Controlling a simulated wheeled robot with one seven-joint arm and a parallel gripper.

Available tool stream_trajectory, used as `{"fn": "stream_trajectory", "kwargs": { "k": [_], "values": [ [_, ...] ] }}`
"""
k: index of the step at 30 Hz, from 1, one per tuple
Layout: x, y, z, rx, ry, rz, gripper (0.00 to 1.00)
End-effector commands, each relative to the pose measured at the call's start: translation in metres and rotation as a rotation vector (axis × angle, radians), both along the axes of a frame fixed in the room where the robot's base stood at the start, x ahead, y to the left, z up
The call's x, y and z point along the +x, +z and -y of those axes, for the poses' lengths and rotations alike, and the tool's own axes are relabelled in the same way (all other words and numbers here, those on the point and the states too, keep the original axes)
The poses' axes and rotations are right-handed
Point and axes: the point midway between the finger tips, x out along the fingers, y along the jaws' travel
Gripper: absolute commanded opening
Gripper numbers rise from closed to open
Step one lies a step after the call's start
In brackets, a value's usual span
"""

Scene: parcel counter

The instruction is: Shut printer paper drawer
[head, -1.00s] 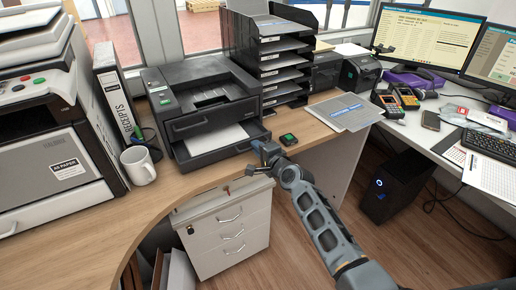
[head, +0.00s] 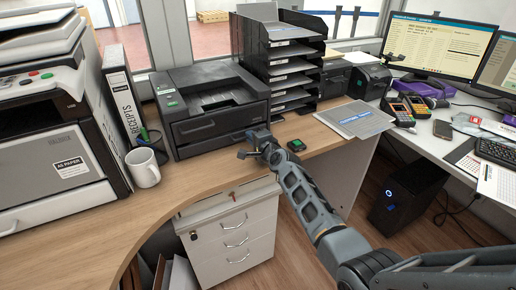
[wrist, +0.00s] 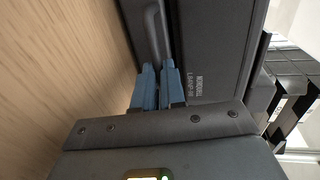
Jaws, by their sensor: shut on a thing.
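The dark grey printer (head: 210,92) stands on the wooden counter. Its paper drawer (head: 205,145) is pushed in, its front about level with the printer body, and no paper shows. My gripper (head: 257,137) is at the right part of the drawer front in the head view. Its blue fingers (wrist: 157,70) are close together at the handle and shut on it. The exact contact at the fingertips is partly hidden.
A white mug (head: 143,167) and pen holder stand left of the printer. A black tray stack (head: 290,65) stands to its right. White cabinet drawers (head: 235,235) are below.

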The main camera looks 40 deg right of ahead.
Motion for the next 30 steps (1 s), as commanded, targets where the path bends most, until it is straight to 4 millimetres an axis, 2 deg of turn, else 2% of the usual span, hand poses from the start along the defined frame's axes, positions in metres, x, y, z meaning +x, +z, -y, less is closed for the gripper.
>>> {"fn": "stream_trajectory", "kwargs": {
  "k": [11, 12, 19, 26, 30],
  "values": [
    [0.0042, -0.001, 0.001, 0.002, 0.0, -0.003, 0.0],
    [0.0042, -0.0009, 0.001, 0.001, 0.0, -0.002, 0.13],
    [0.0039, -0.0004, 0.0008, 0.001, 0.0, -0.002, 0.35],
    [0.0033, -0.0002, 0.0006, 0.001, 0.0, -0.001, 0.35],
    [-0.0045, 0.0014, -0.0022, 0.002, 0.001, -0.002, 0.35]
  ]
}}
